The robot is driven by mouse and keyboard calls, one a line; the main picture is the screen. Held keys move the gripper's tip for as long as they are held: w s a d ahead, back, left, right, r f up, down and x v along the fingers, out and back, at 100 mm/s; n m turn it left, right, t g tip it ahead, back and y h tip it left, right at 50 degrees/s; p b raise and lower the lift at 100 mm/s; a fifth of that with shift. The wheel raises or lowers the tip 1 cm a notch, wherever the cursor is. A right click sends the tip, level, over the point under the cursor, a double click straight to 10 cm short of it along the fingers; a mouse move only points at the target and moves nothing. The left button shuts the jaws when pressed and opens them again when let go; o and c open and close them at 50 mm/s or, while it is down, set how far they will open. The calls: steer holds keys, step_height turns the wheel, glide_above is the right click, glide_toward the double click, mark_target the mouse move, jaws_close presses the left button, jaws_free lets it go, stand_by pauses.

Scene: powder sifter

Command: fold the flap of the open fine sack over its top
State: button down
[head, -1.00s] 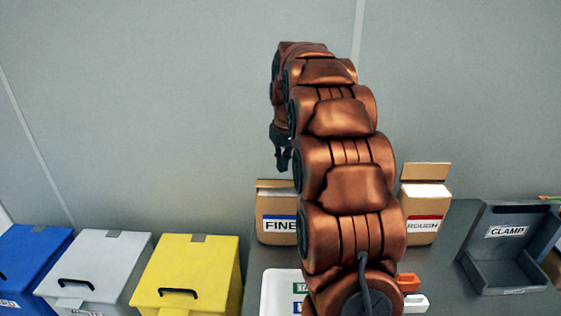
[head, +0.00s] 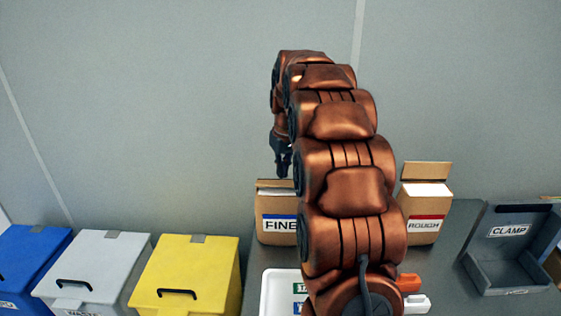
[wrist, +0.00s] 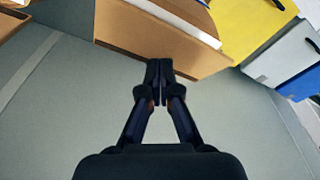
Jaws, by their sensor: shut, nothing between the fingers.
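The fine sack (head: 275,228) is a brown box-shaped sack with a blue-striped FINE label, standing upright on the grey table. Its brown flap (head: 276,184) stands up along its back edge. My gripper (head: 283,174) is shut and empty, pointing down just above and behind the flap; part of the sack's right side is hidden by my arm. In the wrist view my closed fingertips (wrist: 160,64) overlap the brown flap (wrist: 125,34), and the sack's white top shows beyond it. I cannot tell whether they touch the flap.
The rough sack (head: 424,222) stands to the right, its flap also up. A clamp holder (head: 508,230) is at the far right. Yellow (head: 190,265), grey (head: 100,262) and blue (head: 30,255) bins stand left. A white tray (head: 270,290) lies in front. The wall is behind.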

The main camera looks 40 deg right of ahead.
mark_target(282, 181)
steer(key=shift+f+b, duration=0.55)
steer(key=shift+f, duration=0.75)
steer(key=shift+r, duration=0.15)
step_height(282, 181, up, 9)
steer(key=p, duration=0.2)
steer(key=shift+p, duration=0.35)
stand_by(0.3)
steer(key=shift+a, duration=0.1)
stand_by(0.4)
